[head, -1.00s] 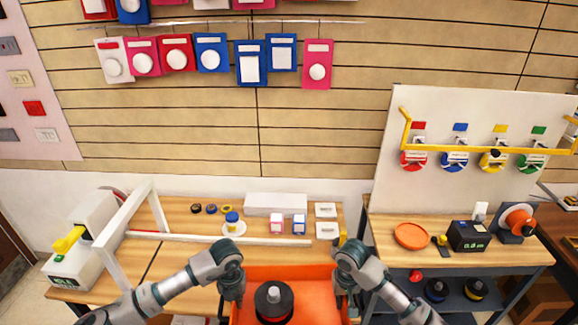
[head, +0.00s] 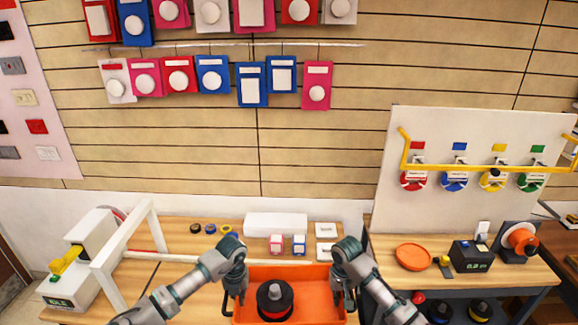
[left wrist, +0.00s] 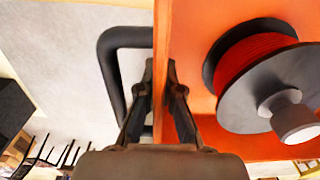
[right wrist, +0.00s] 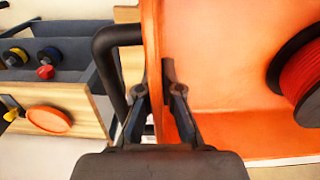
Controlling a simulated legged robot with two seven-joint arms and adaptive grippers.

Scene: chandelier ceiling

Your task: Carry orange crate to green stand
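The orange crate (head: 325,282) is in front of me between my two grippers in the head view. A black spool with red filament (head: 274,300) stands inside it. My left gripper (head: 236,292) is at the crate's left wall; in the left wrist view its fingers (left wrist: 160,85) straddle the orange wall beside a black handle (left wrist: 108,60). My right gripper (head: 345,290) is at the right wall; in the right wrist view its fingers (right wrist: 157,90) straddle that wall beside another black handle (right wrist: 103,50). Both look shut on the walls. I see no green stand.
A wooden workbench (head: 185,245) lies ahead with small boxes and a white frame (head: 118,250). Another bench at right carries an orange dish (head: 413,257), a black box (head: 470,256) and an orange spool (head: 522,240). A panel with coloured spools (head: 480,150) stands behind it.

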